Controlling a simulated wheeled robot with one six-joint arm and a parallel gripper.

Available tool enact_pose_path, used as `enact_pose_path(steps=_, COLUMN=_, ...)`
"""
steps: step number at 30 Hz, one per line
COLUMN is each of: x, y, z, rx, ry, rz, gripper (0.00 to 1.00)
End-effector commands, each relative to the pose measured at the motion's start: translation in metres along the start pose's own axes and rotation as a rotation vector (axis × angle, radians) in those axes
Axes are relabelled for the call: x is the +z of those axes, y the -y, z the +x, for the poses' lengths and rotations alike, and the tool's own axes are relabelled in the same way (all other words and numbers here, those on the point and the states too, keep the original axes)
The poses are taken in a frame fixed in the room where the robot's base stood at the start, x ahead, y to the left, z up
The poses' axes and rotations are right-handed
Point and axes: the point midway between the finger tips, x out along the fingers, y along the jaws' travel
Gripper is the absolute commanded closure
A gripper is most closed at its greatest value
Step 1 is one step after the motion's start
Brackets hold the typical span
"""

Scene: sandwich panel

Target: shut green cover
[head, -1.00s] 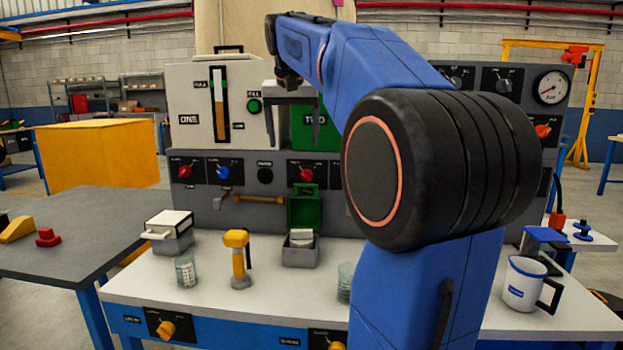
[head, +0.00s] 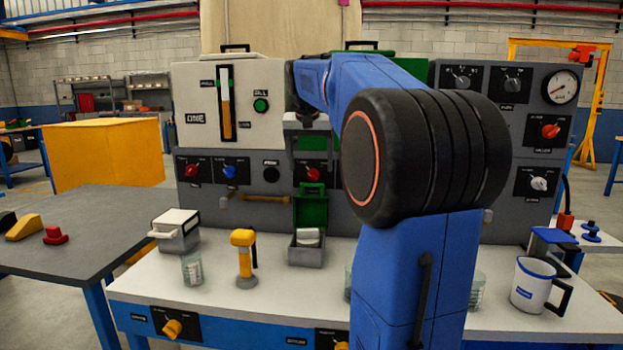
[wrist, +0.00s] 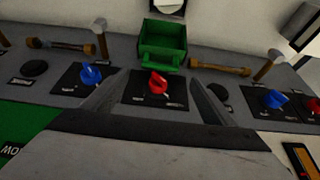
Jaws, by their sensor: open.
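The green cover (head: 311,211) stands raised, open, at the back of a small grey box (head: 307,254) on the bench. A whitish thing lies in the box. In the wrist view the green cover (wrist: 163,43) shows at the top middle, with its green handle toward my fingers. My gripper (head: 312,158) is open and empty, pointing down in front of the panel, above the cover and apart from it. In the wrist view my gripper (wrist: 155,88) has its two fingers spread either side of a red knob (wrist: 158,83) on the panel.
A yellow-headed tool (head: 244,258), a glass (head: 192,270) and a white-lidded box (head: 176,231) stand left of the grey box. A mug (head: 533,284) stands far right. Panel knobs and a brass-ended bar (head: 255,198) stick out near the cover. My arm hides the panel's middle.

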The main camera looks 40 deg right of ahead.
Motion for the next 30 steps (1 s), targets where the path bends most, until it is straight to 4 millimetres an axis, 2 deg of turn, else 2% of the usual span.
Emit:
enact_pose_path(steps=3, x=0.001, y=0.000, z=0.021, rx=0.001, ry=0.003, rz=0.000, gripper=0.21)
enact_pose_path(steps=10, x=0.000, y=0.000, z=0.051, rx=0.001, ry=0.002, rz=-0.001, gripper=0.21)
enact_pose_path(steps=15, x=0.000, y=0.000, z=0.060, rx=0.000, ry=0.001, rz=-0.001, gripper=0.21)
enact_pose_path(steps=24, x=0.000, y=0.000, z=0.061, rx=0.000, ry=0.000, rz=-0.001, gripper=0.21)
enact_pose_path(steps=30, x=0.000, y=0.000, z=0.061, rx=0.000, ry=0.000, rz=-0.001, gripper=0.69)
